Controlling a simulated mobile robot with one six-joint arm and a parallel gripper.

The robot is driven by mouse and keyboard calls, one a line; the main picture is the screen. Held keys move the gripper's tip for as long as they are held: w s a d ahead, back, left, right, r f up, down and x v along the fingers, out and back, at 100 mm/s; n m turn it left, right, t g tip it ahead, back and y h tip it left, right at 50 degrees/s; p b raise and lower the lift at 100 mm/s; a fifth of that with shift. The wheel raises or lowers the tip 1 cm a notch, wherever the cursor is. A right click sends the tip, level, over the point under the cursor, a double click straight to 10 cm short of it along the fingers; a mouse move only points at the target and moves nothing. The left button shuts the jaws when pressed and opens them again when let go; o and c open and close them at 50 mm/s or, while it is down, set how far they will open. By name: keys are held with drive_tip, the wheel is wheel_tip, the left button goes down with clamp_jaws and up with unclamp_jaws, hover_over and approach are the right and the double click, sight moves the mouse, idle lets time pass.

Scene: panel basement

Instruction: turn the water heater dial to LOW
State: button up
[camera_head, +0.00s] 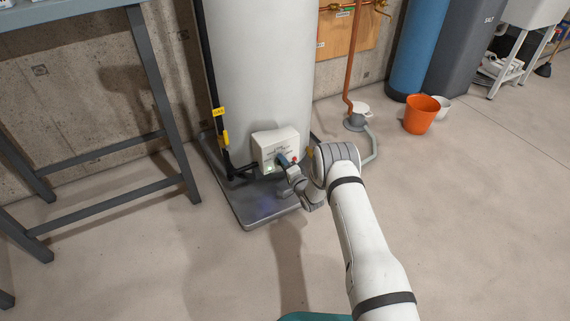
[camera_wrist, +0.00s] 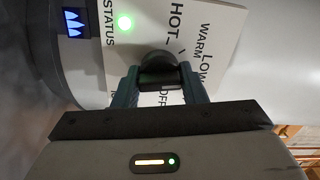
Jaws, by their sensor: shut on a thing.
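The water heater (camera_head: 262,70) is a tall light grey cylinder in the head view. A white control box (camera_head: 275,146) is mounted low on its front. In the wrist view the control panel (camera_wrist: 222,45) reads HOT, WARM, LOW and part of OFF, and appears turned sideways. The black dial (camera_wrist: 158,72) sits between the two fingers of my gripper (camera_wrist: 158,88), which is shut on it. In the head view my gripper (camera_head: 284,160) reaches the front of the box. The dial's pointer is hidden, so I cannot tell its setting.
A green status light (camera_wrist: 125,23) is lit beside a blue flame window (camera_wrist: 73,22). The heater stands in a grey drain pan (camera_head: 262,208). A grey metal table frame (camera_head: 165,90) stands at left. An orange bucket (camera_head: 421,114) is at right. The floor in front is clear.

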drive_tip(key=shift+w+d+r+m, duration=0.1)
drive_tip(key=shift+w+d+m, duration=0.05)
drive_tip(key=shift+m, duration=0.85)
drive_tip(key=o, duration=1)
drive_tip(key=shift+c, duration=0.2)
drive_tip(key=p+v, duration=0.3)
drive_tip(key=v, duration=0.5)
